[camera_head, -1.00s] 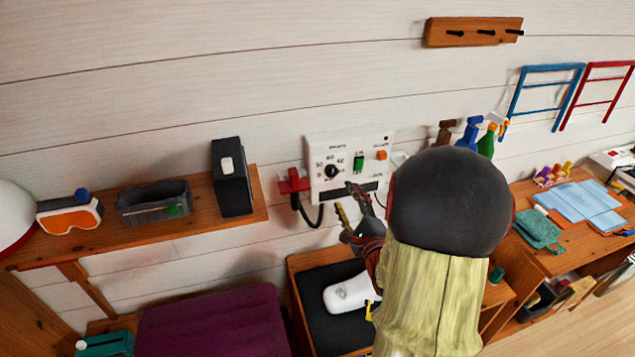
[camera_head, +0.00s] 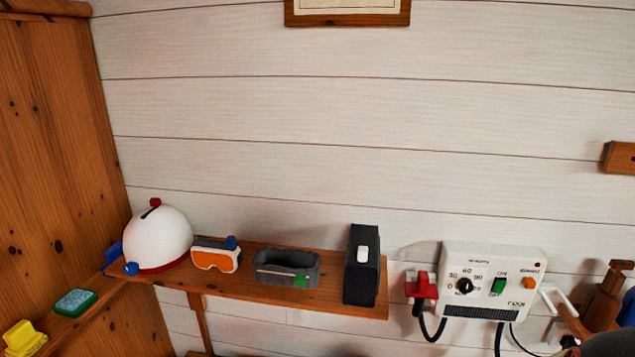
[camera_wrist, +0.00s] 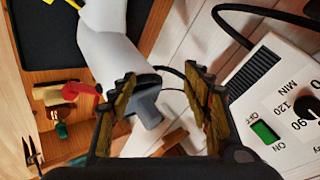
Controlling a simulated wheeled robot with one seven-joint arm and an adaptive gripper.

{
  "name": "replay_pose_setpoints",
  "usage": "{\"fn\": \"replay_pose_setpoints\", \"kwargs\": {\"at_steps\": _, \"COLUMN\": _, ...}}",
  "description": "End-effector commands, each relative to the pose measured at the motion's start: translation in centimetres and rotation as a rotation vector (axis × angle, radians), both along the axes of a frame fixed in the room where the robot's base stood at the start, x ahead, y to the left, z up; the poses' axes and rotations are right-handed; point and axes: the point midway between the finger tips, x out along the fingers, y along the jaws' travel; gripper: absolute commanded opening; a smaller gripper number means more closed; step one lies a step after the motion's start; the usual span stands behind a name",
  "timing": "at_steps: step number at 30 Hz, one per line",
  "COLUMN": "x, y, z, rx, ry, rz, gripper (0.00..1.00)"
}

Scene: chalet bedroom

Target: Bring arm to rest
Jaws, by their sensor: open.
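My gripper (camera_wrist: 160,78) shows in the wrist view with its two dark, yellowish fingers spread apart. Nothing is held between them. A white and grey object (camera_wrist: 112,55) shows beyond the left finger, partly hidden by it. The white control panel (camera_wrist: 285,100) is close on the right side of the wrist view, apart from the right finger. In the head view only a dark rounded part of my arm (camera_head: 606,346) shows at the bottom right corner; the gripper is out of that picture.
A wall shelf (camera_head: 345,302) holds a white dome (camera_head: 160,240), orange goggles (camera_head: 216,257), a grey tray (camera_head: 286,280) and a black box (camera_head: 352,285). The control panel (camera_head: 490,265) hangs right of it, with a red holder (camera_head: 422,287) and cables.

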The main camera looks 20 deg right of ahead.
Motion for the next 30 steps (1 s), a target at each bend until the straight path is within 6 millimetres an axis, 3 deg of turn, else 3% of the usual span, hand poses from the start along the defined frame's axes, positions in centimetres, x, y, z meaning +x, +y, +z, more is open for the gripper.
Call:
{"fn": "replay_pose_setpoints", "kwargs": {"at_steps": 8, "x": -1.9, "y": 6.0, "z": 2.3, "rx": -0.025, "ry": 0.43, "rz": 0.352, "gripper": 0.49}}
{"fn": "replay_pose_setpoints", "kwargs": {"at_steps": 15, "x": -2.3, "y": 15.2, "z": 7.3, "rx": -0.036, "ry": 0.661, "rz": 0.77, "gripper": 0.49}}
{"fn": "replay_pose_setpoints", "kwargs": {"at_steps": 24, "x": -2.7, "y": 26.7, "z": 14.5, "rx": -0.12, "ry": 0.698, "rz": 1.189, "gripper": 0.49}}
{"fn": "replay_pose_setpoints", "kwargs": {"at_steps": 30, "x": -1.7, "y": 32.2, "z": 19.3, "rx": -0.26, "ry": 0.588, "rz": 1.331, "gripper": 0.49}}
